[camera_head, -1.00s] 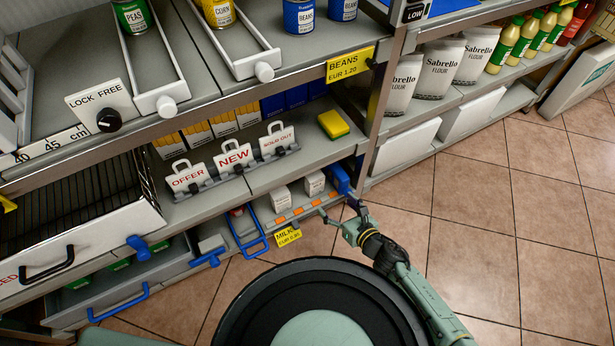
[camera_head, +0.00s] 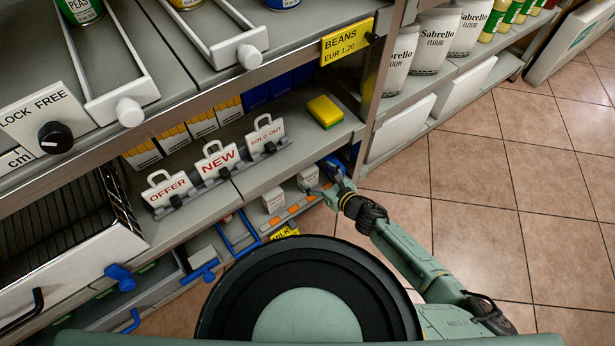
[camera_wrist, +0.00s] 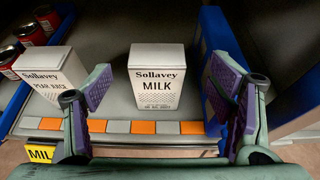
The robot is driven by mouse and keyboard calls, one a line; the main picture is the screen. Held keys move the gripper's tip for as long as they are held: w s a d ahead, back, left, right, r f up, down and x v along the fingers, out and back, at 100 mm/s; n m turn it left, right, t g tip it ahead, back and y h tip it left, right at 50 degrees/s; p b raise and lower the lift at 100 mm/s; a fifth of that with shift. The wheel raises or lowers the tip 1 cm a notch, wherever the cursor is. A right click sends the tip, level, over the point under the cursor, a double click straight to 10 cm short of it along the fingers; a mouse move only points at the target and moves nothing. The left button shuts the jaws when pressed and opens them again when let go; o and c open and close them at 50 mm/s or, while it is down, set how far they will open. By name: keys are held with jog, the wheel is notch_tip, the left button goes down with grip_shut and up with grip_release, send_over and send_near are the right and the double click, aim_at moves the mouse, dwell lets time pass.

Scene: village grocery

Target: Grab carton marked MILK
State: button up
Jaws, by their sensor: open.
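A white carton marked MILK (camera_wrist: 156,78) stands upright on the low shelf, in the middle of the wrist view. It also shows in the head view (camera_head: 308,177), partly behind my gripper. My gripper (camera_wrist: 163,95) is open, with one purple-padded finger on each side of the carton in the picture and in front of it, empty. In the head view my gripper (camera_head: 322,190) reaches in at the shelf's front edge. A similar white carton marked PEAR JUICE (camera_wrist: 48,75) stands to the left, behind the left finger.
A blue upright divider (camera_wrist: 215,65) stands right of the MILK carton, close to my right finger. Red cans (camera_wrist: 25,40) are at the far left. An orange and white strip (camera_wrist: 140,127) edges the shelf. The upper shelf (camera_head: 310,145) overhangs this one.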

aim_at(308, 170)
jog(key=x, duration=0.5)
jog(key=shift+w+a+r, duration=0.1)
jog(key=shift+a+r, duration=0.05)
jog(key=shift+a, duration=0.2)
jog(key=c, duration=1.5)
